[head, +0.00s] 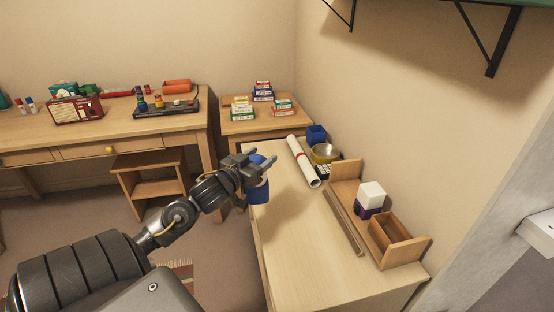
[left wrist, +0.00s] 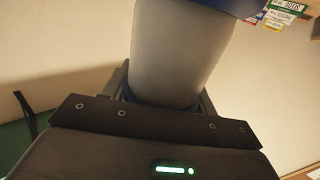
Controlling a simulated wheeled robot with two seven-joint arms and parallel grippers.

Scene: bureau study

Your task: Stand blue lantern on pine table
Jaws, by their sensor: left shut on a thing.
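The blue lantern (head: 259,191) is in my left gripper (head: 262,166), which is shut on it. The lantern looks roughly upright and overlaps the left edge of the pale wooden table (head: 290,240) in the head view; its exact height above the top is hard to tell. Its pale grey body and blue end fill the left wrist view (left wrist: 180,50). The gripper covers part of the lantern in the head view. The pale table is probably the pine table. My right gripper is not in view.
The near and middle tabletop is bare. A paper roll (head: 303,161), blue box (head: 316,134), bowl (head: 324,153) and wooden rack (head: 408,250) with a white block (head: 371,195) line its back and right. A small table (head: 230,127) with several boxes stands behind; a desk (head: 60,135) is left.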

